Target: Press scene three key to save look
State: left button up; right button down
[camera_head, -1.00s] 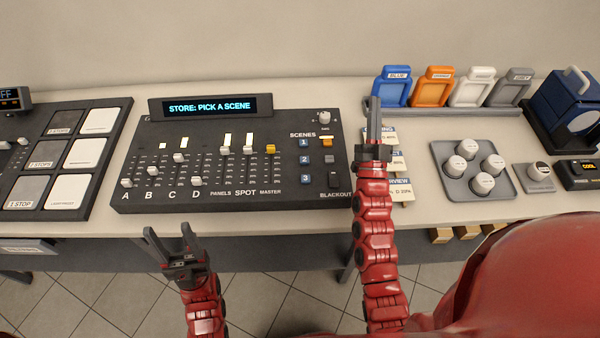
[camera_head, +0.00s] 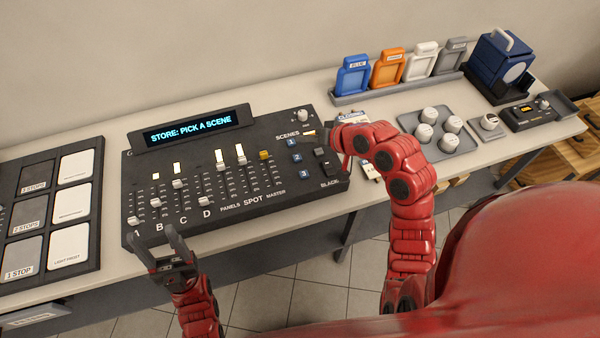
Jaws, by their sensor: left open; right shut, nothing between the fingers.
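The black lighting console (camera_head: 215,218) lies on the table, and its display (camera_head: 194,128) reads "STORE: PICK A SCENE". The scene three key (camera_head: 304,174) is a blue key marked 3, below the blue key 2 (camera_head: 297,157) and key 1 (camera_head: 291,142). My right gripper (camera_head: 318,138) is shut and empty, pointing left over the console's right part, near key 1 and above and right of key 3. Its fingertips are partly hard to make out. My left gripper (camera_head: 163,246) is open and empty at the console's front left edge.
A panel of light filters (camera_head: 47,210) lies left of the console. Blue, orange, white and grey frames (camera_head: 388,68) stand in a rack at the back. A tray of white knobs (camera_head: 438,135), a small dial and a blue lamp (camera_head: 500,66) are to the right.

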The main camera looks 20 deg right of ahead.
aim_at(307, 176)
jog(key=s, duration=0.1)
jog(key=s+g, duration=0.1)
jog(key=shift+s+a+f, duration=0.1)
jog(key=shift+s+f, duration=0.2)
jog(key=shift+f, duration=0.05)
jog(key=shift+f, duration=0.15)
notch_tip(307, 176, down, 8)
jog(key=b, duration=0.5)
jog(key=shift+b, duration=0.35)
jog(key=shift+f, duration=0.25)
dwell(1.3)
jog(key=shift+f+b, duration=0.35)
jog(key=shift+f, duration=0.05)
